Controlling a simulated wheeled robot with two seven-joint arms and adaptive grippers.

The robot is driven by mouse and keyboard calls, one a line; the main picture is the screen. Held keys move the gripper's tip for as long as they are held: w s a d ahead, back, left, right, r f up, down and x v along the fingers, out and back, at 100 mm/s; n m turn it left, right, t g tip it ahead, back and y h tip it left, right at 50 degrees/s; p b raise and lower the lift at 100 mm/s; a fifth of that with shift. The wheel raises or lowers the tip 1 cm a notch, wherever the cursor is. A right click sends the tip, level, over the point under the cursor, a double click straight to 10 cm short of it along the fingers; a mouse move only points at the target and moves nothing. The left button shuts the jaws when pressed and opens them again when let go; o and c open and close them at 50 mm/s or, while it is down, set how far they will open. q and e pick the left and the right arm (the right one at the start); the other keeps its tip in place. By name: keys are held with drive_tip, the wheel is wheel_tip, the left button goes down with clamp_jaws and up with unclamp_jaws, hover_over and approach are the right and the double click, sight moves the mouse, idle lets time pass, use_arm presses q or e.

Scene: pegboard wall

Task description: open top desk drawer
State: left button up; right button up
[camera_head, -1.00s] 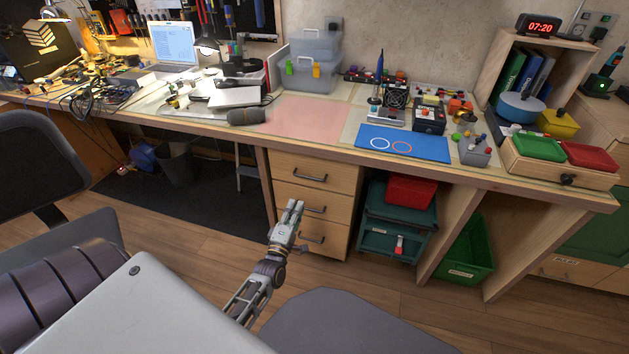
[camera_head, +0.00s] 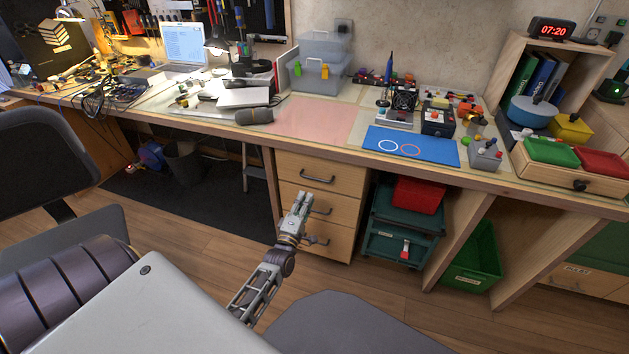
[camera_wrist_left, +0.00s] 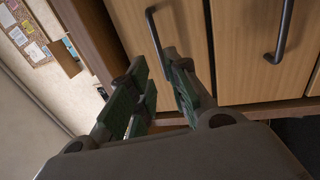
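The desk's drawer unit has three light wood drawers with dark bar handles. The top drawer (camera_head: 322,172) is closed, and its handle (camera_head: 317,178) is in plain view in the head view. My left gripper (camera_head: 303,197) is in front of the unit, overlapping the middle drawer in that view. In the left wrist view, my left gripper (camera_wrist_left: 156,68) has its green-padded fingers apart with nothing between the pads. A drawer handle (camera_wrist_left: 153,33) shows just beyond its fingertips; I cannot tell whether they touch. A second handle (camera_wrist_left: 283,35) is further right. My right gripper is not in view.
The desktop (camera_head: 365,108) overhangs the drawers. A teal cabinet (camera_head: 398,243) with a red bin (camera_head: 419,194) stands right of the drawers, then a green bin (camera_head: 473,262). A dark mat lies under the desk at left.

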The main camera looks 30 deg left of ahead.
sight(314, 178)
use_arm(q)
drive_tip(key=shift+b+x, duration=1.3)
drive_tip(key=shift+x, duration=3.65)
drive_tip(key=shift+w, duration=0.25)
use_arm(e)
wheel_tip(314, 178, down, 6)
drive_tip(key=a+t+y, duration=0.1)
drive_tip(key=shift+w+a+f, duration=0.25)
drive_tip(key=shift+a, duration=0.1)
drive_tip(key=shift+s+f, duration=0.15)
use_arm(q)
clamp_jaws()
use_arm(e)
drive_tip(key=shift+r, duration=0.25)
